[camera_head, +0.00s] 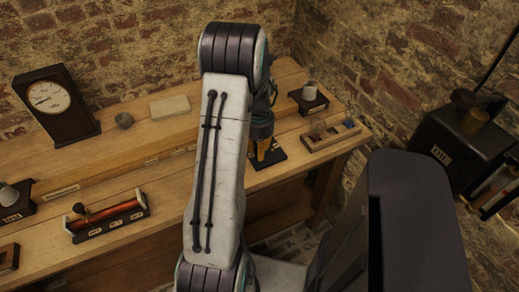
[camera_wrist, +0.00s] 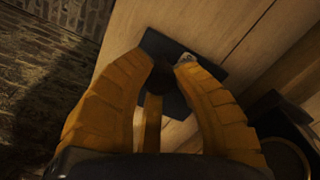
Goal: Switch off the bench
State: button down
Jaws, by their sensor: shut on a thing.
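My gripper (camera_head: 264,150) points down at a small black base (camera_head: 277,160) near the front edge of the wooden bench (camera_head: 165,195). In the wrist view, its two orange fingers (camera_wrist: 163,67) are shut on a dark round knob (camera_wrist: 164,80). A narrow brass-coloured strip (camera_wrist: 153,122) shows below the knob, between the fingers, over the black base. A small pale metal piece (camera_wrist: 187,58) shows by the right fingertip. My fingers hide much of the base, so I cannot tell the angle of the handle.
A wooden tray (camera_head: 345,136) and a jar on a black base (camera_head: 312,105) stand right of my gripper. A slide resistor (camera_head: 107,217), clock (camera_head: 55,105), grey lump (camera_head: 124,120) and pale block (camera_head: 170,107) are to the left. A labelled black apparatus (camera_head: 450,140) is at far right.

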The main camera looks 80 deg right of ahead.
jog(key=shift+a+f, duration=0.1)
jog(key=shift+a, duration=0.05)
jog(key=c, duration=0.9)
grip_release()
jog(key=shift+c, duration=0.2)
notch_tip(320, 180, up, 12)
dwell(0.6)
